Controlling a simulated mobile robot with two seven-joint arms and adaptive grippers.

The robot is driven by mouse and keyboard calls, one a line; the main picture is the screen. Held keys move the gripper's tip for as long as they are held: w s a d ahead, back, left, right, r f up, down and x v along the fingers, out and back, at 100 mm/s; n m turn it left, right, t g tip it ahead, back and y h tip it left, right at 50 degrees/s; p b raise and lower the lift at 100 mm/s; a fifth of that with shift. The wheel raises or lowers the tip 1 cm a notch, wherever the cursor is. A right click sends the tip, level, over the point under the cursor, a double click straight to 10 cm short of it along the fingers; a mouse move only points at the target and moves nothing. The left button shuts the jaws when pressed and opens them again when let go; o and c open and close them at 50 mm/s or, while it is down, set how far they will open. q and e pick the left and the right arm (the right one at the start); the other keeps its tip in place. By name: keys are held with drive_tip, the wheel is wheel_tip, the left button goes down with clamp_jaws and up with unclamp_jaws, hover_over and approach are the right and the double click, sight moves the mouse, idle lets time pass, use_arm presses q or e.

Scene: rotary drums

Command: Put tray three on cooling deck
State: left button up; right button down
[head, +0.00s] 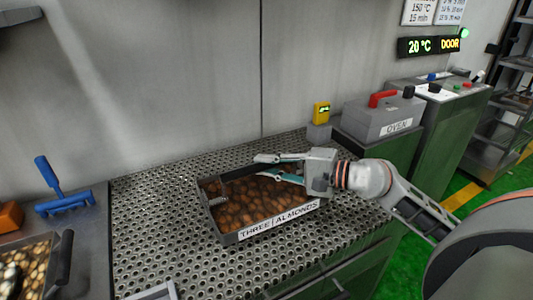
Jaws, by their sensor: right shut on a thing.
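Tray three (242,236) is a dark metal tray full of brown almonds, labelled "THREE | ALMONDS" on its front wall. It is at the perforated metal cooling deck (150,222), in the middle of the head view. It looks level and seems to rest on the deck, but I cannot tell if its base touches everywhere. My right gripper (268,169) reaches in from the right over the almonds and is shut on the tray's black handle at the far side. My left gripper is not in view.
A blue scraper-like tool (62,206) and another tray (12,250) with pale contents are at the left. A yellow device (321,112) stands at the deck's back right. The grey oven box (378,119) is beyond it. Bare deck lies left of tray three.

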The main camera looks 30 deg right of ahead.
sight(267, 194)
wheel_tip(267, 194, down, 3)
drive_tip(key=shift+f+b, duration=0.15)
drive_tip(key=shift+b, duration=0.15)
drive_tip(key=shift+f, duration=0.4)
drive_tip(key=shift+f, duration=0.2)
drive_tip(key=c, duration=2)
unclamp_jaws()
drive_tip(key=shift+f, duration=0.1)
drive_tip(key=shift+o, duration=0.2)
